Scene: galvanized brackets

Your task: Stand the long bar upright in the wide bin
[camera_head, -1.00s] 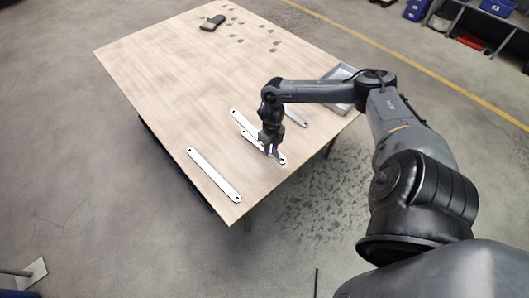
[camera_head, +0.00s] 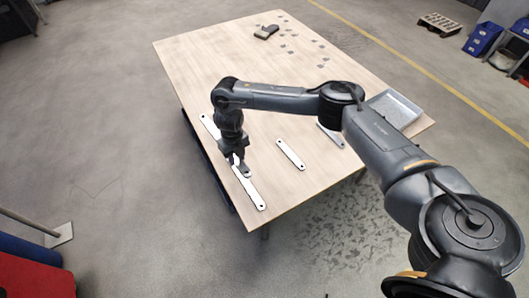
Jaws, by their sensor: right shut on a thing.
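My right gripper (camera_head: 238,168) points down near the table's left front edge, shut on a pale metal bar. The fingers and wrist hide much of that bar. A pale strip (camera_head: 253,193) with a hole at its end runs from under the gripper towards the front corner. Another pale strip end (camera_head: 209,126) shows behind the gripper; I cannot tell whether both belong to one long bar. A shallow grey bin (camera_head: 418,117) stands at the table's right edge, partly behind my right arm. My left gripper is not in view.
A shorter pale bar (camera_head: 290,154) lies on the table (camera_head: 235,60) right of the gripper. A greyer bar (camera_head: 331,135) lies beyond it, partly behind my arm. A dark object (camera_head: 266,31) and several small plates lie at the far end. The table's middle is clear.

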